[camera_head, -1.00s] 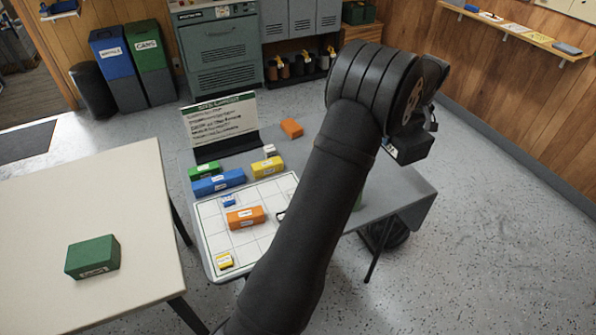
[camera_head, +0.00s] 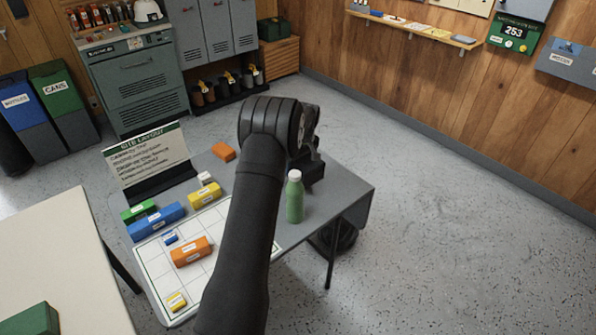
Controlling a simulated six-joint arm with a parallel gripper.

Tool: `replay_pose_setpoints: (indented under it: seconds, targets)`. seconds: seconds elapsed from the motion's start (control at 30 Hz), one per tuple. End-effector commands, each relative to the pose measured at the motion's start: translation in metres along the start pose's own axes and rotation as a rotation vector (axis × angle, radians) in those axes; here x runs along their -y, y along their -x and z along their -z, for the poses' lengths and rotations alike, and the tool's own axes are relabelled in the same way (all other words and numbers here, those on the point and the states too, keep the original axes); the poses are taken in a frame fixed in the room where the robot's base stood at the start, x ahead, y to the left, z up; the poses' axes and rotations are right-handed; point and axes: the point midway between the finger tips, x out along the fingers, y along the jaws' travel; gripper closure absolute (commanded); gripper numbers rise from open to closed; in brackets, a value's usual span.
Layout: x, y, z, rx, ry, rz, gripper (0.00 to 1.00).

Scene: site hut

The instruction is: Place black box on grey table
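A dark, black-looking box (camera_head: 314,174) is at the end of my arm, partly behind my wrist. My gripper (camera_head: 312,152) appears shut on it; the fingertips are hidden by my wrist and blend with the dark box. The box is over the back right part of the grey table (camera_head: 335,195). It seems to be held above the top, but the gap cannot be judged from here.
A green bottle (camera_head: 294,198) stands on the grey table just in front of the box. Orange, blue, green and yellow blocks, a white gridded sheet (camera_head: 205,265) and a sign (camera_head: 146,160) fill the left side. A cream table (camera_head: 60,260) bears a green box (camera_head: 30,320).

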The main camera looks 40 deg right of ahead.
Motion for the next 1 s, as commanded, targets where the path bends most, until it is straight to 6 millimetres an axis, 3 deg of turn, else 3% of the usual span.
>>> replay_pose_setpoints:
  seconds: [0.17, 0.4, 0.77, 0.8, 0.87, 1.0]
  targets:
    - [0.001, -0.009, 0.002, 0.000, -0.001, 0.000, 0.45]
    - [0.000, -0.040, -0.003, 0.000, -0.001, 0.000, 0.45]
    - [0.000, -0.044, -0.003, -0.001, -0.001, -0.001, 0.45]
    - [0.000, -0.046, -0.004, 0.000, -0.001, 0.000, 0.07]
    - [0.000, -0.045, -0.004, 0.000, -0.001, -0.001, 0.00]
    - [0.001, -0.045, -0.004, 0.000, -0.001, 0.000, 0.00]
